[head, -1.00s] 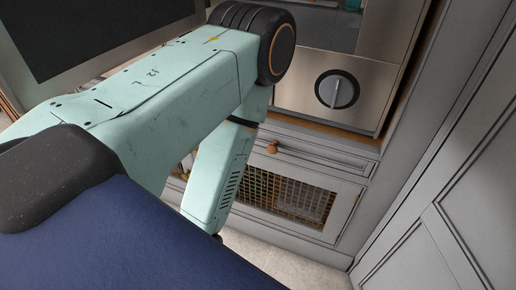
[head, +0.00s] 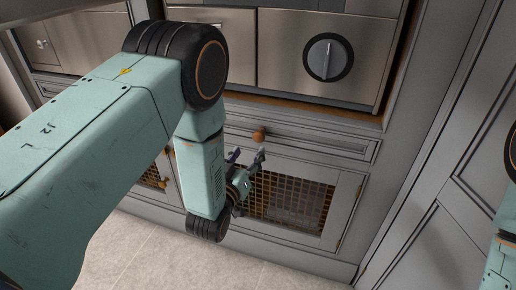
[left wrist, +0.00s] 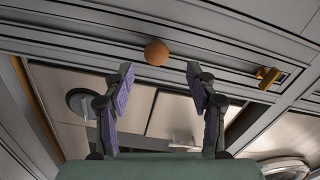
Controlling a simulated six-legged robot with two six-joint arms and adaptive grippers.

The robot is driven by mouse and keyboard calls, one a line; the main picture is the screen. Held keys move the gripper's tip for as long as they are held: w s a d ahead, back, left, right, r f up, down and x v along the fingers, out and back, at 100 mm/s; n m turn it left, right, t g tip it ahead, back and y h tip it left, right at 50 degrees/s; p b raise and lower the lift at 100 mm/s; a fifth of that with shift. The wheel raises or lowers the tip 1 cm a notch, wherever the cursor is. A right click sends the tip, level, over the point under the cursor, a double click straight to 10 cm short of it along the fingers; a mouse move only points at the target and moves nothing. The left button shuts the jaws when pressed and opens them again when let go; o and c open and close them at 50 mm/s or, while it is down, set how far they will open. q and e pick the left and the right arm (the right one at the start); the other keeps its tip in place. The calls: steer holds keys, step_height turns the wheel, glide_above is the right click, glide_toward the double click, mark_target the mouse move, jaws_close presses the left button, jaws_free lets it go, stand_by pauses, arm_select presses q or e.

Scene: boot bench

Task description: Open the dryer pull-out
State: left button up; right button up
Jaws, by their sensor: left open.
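The dryer pull-out (head: 320,143) is a grey panelled drawer front below the steel appliance. It sits flush in the cabinet, with a round orange-brown knob (head: 259,134) on it. My left gripper (head: 247,156) is open and empty, just below the knob in the head view. In the left wrist view the knob (left wrist: 156,52) shows just beyond the two open fingertips (left wrist: 160,75), roughly centred between them and apart from them. My right gripper is out of view; only part of my right arm shows at the right edge.
The steel appliance with a round dial (head: 329,58) stands above the drawer. A mesh-fronted door (head: 290,203) is below it. A brass catch (left wrist: 268,77) shows in the left wrist view. Grey panelling (head: 440,190) closes the right side. The tiled floor (head: 150,255) is clear.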

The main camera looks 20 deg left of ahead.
mark_target(257, 139)
arm_select(q)
steer(key=w, duration=0.2)
steer(key=w+b, duration=0.1)
steer(key=w, duration=0.2)
steer(key=w+b, duration=0.1)
steer(key=w, duration=0.2)
steer(key=shift+w+d+r, duration=0.1)
steer(key=shift+d+r, duration=0.1)
steer(key=shift+d, duration=0.15)
jaws_close()
stand_by(0.5)
